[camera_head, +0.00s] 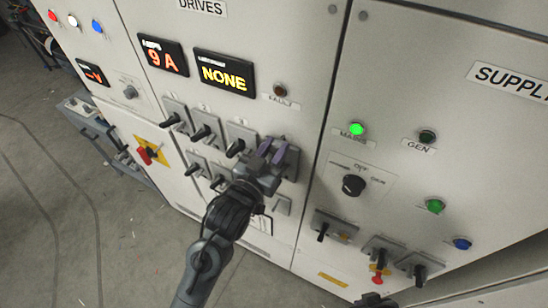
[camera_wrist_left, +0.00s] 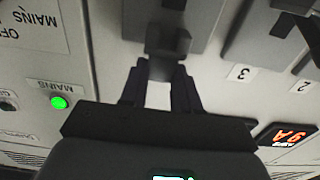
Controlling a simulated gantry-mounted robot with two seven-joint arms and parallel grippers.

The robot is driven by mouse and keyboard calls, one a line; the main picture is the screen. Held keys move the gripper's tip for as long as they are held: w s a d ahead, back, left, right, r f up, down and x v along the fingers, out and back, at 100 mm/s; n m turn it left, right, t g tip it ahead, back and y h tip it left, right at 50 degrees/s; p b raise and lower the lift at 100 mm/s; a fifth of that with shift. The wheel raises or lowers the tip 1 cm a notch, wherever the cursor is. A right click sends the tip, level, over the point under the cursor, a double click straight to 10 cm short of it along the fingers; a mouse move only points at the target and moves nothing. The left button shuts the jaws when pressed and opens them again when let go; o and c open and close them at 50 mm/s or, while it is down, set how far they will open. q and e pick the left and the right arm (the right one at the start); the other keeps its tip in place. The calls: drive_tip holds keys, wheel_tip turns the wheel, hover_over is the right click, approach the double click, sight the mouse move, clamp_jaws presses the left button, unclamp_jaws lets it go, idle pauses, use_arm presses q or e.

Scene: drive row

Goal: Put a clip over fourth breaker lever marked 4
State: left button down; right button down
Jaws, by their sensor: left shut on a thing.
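My left gripper (camera_head: 272,151) is at the fourth place in the upper row of breakers, right of the third breaker lever (camera_head: 236,148). The fourth breaker's grey plate (camera_head: 292,164) shows beside the purple-grey fingers; its lever and number are hidden in the head view. In the left wrist view, the fingers (camera_wrist_left: 161,85) are shut on a small dark grey block (camera_wrist_left: 167,42), which looks like the clip. The block is in front of the fourth breaker's plate, in line with a black lever part (camera_wrist_left: 173,4). I cannot tell whether it encloses the lever.
Breaker levers one (camera_head: 172,119) and two (camera_head: 202,132) stick out to the left, with smaller levers below. The selector knob (camera_head: 353,185) and lit green lamp (camera_head: 356,128) are to the right. A red tag (camera_head: 378,277) hangs lower right. A dark shape at the bottom edge is unclear.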

use_arm(q)
wheel_tip(320, 180, down, 4)
drive_tip(key=shift+r+p, duration=0.25)
drive_tip(key=shift+p, duration=0.35)
drive_tip(key=shift+f, duration=0.25)
drive_tip(key=shift+f, duration=0.1)
drive_tip(key=shift+f, duration=0.1)
drive_tip(key=c, duration=0.8)
unclamp_jaws()
drive_tip(key=shift+s+r, duration=0.15)
drive_tip(key=shift+r, duration=0.05)
